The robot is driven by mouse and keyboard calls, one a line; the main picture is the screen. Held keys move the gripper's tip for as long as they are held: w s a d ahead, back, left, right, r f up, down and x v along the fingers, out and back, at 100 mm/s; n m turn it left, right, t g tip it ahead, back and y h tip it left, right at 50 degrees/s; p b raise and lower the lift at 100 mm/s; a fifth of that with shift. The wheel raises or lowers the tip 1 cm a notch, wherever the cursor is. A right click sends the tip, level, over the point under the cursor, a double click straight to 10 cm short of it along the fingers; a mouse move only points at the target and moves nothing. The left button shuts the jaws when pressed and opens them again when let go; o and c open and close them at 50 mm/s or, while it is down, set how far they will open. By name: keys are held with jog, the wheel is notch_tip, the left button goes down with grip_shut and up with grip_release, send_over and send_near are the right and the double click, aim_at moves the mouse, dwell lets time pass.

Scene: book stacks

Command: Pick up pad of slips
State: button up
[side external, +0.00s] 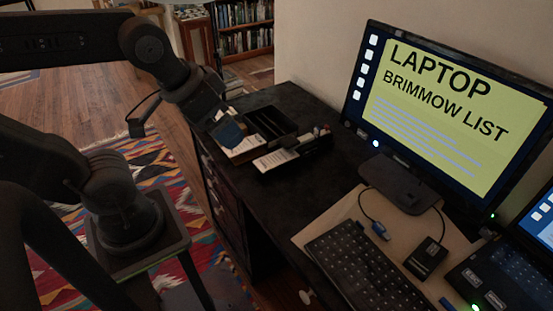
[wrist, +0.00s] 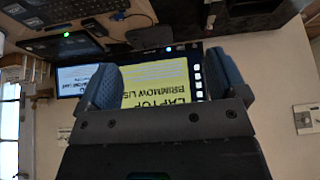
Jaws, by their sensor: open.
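Two white paper stacks lie at the black desk organizer: one (side external: 243,148) at its left, partly behind my gripper, and one (side external: 276,158) at its front. I cannot tell which is the pad of slips. My gripper (side external: 229,132) appears over the left stack in the side view; whether it touches is unclear. In the wrist view my gripper (wrist: 164,72) has its two blue-grey fingers wide apart, with nothing between them but the distant monitor. Neither paper stack shows in the wrist view.
The black organizer (side external: 299,147) has open compartments and small items at its right. A monitor (side external: 440,120), keyboard (side external: 365,270), black adapter box (side external: 426,258) and laptop (side external: 500,280) stand farther right. The dark desk (side external: 305,195) has bare room between organizer and keyboard.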

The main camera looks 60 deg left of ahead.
jog(key=g, duration=0.6)
send_over(271, 160)
jog(key=f, duration=2.5)
jog(key=shift+s+f, duration=0.35)
jog(key=shift+s, duration=0.05)
jog(key=shift+w+f, duration=0.15)
jog(key=shift+f, duration=1.15)
jog(key=shift+w+f, duration=0.15)
jog(key=shift+f, duration=1.1)
jog(key=c, duration=1)
jog(key=shift+c, duration=0.2)
